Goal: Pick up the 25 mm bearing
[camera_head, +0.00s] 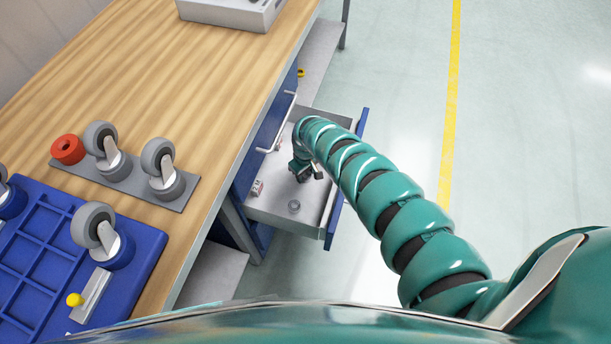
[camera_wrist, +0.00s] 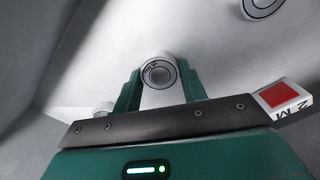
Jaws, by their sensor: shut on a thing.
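My gripper (camera_head: 308,172) reaches down into an open drawer (camera_head: 270,207) under the workbench. In the wrist view, my gripper (camera_wrist: 158,70) is shut on a bearing (camera_wrist: 158,74), a pale ring with a dark-lined face, which sits between the two green fingers. Marking on its face is too small to read for certain. A second bearing (camera_wrist: 262,5) lies at the top right of the wrist view, apart from the fingers. One loose bearing (camera_head: 294,206) also shows on the drawer floor in the head view. The held bearing is hidden there. I cannot tell whether it is lifted.
A small box with a red square (camera_wrist: 281,98) lies right of the gripper; another small round part (camera_wrist: 103,107) shows left. Drawer walls surround the gripper.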

